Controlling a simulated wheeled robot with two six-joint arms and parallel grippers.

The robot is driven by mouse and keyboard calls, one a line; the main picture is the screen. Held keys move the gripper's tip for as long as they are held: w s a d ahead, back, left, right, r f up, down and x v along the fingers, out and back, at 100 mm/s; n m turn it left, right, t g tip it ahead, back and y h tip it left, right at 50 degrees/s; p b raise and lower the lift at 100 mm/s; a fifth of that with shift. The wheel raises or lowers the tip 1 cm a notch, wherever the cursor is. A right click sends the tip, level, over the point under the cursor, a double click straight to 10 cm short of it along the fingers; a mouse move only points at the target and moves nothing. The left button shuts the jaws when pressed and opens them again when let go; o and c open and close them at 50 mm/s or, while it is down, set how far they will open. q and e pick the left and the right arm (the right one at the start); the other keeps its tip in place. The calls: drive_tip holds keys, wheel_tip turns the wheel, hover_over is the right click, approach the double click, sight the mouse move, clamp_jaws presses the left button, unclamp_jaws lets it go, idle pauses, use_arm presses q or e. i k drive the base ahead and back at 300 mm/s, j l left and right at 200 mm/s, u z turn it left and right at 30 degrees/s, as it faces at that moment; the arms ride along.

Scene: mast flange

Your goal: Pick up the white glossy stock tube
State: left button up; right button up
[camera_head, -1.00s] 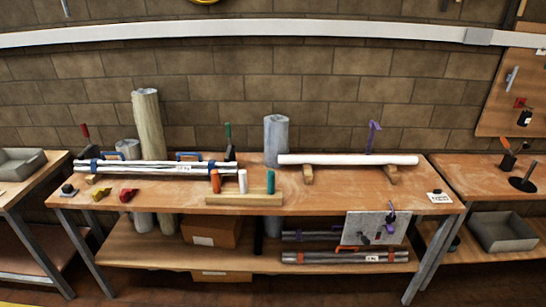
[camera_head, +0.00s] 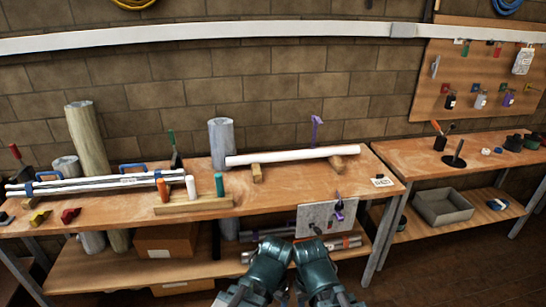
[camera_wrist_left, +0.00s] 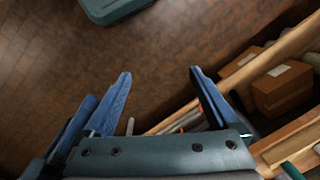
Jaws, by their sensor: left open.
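The white glossy stock tube (camera_head: 295,155) lies level on two wooden blocks on the right half of the workbench top (camera_head: 290,187), against the wall side. Nothing touches it but its supports. My left gripper shows in the left wrist view (camera_wrist_left: 160,73), with its two blue fingers wide apart and nothing between them. It points down over the brick-patterned floor, in front of the bench and away from the tube. In the head view two teal parts of my arms show low in the middle, in front of the bench's lower shelf. No fingers of my right gripper can be seen.
A bundle of pale tubes (camera_head: 84,184) in blue clamps lies at left. A wooden rack (camera_head: 205,204) holds orange, white and green pegs. A grey upright roll (camera_head: 221,143) stands behind the tube's left end. A grey panel (camera_head: 322,217) hangs at the bench front. Bench space before the tube is clear.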

sight(299, 155)
drive_tip(key=i+j+z, duration=0.15)
drive_tip(key=i, duration=0.4)
drive_tip(key=i+j+z, duration=0.15)
drive_tip(key=i, duration=0.4)
drive_tip(key=i+j+z, duration=0.15)
drive_tip(key=i+j, duration=0.2)
drive_tip(key=i, duration=0.15)
drive_tip(key=i+j+z, duration=0.15)
drive_tip(key=i+j, duration=0.2)
drive_tip(key=i, duration=0.15)
